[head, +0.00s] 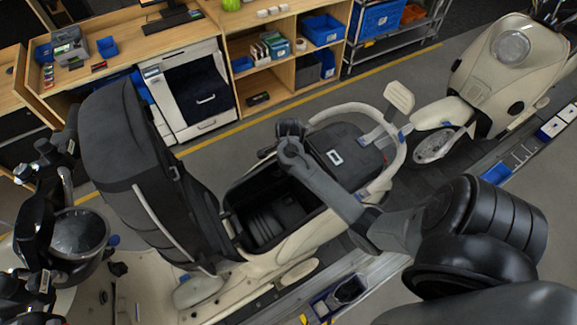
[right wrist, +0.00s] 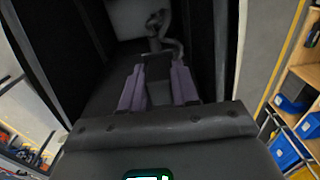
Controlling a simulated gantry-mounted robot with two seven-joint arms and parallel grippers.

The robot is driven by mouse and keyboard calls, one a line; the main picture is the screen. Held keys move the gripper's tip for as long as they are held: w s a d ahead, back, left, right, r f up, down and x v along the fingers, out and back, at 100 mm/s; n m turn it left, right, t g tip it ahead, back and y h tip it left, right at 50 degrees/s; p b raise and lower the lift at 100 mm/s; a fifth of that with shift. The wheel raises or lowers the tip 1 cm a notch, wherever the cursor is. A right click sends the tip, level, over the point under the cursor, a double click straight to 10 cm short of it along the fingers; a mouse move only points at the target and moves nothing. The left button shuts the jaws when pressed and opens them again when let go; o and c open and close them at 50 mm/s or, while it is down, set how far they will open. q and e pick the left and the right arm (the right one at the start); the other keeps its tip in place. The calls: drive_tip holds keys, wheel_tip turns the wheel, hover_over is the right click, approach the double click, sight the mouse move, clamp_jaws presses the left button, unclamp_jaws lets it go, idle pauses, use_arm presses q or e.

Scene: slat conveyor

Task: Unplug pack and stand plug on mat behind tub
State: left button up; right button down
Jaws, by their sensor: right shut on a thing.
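A scooter with its seat tipped up has an open dark tub (head: 268,215) in its body. My right arm reaches over the tub from the right, and my right gripper is hard to make out in the head view. In the right wrist view, my right gripper (right wrist: 158,76) is shut on a grey plug (right wrist: 158,92) between its two purple-grey fingers. A grey cable (right wrist: 172,46) curls just beyond the fingertips, between dark walls. A pale patch lies past it; I cannot tell whether it is the mat. I cannot identify the pack with certainty. My left gripper is not in view.
The raised black seat (head: 125,140) stands left of the tub. A dark block with a white-framed mark (head: 335,157) sits inside the pale rear rail (head: 400,155). Another motorcycle (head: 505,70) stands at upper right. Wooden shelving with blue bins (head: 322,27) lines the back.

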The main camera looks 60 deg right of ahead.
drive_tip(key=shift+r, duration=3.15)
drive_tip(key=shift+r, duration=0.1)
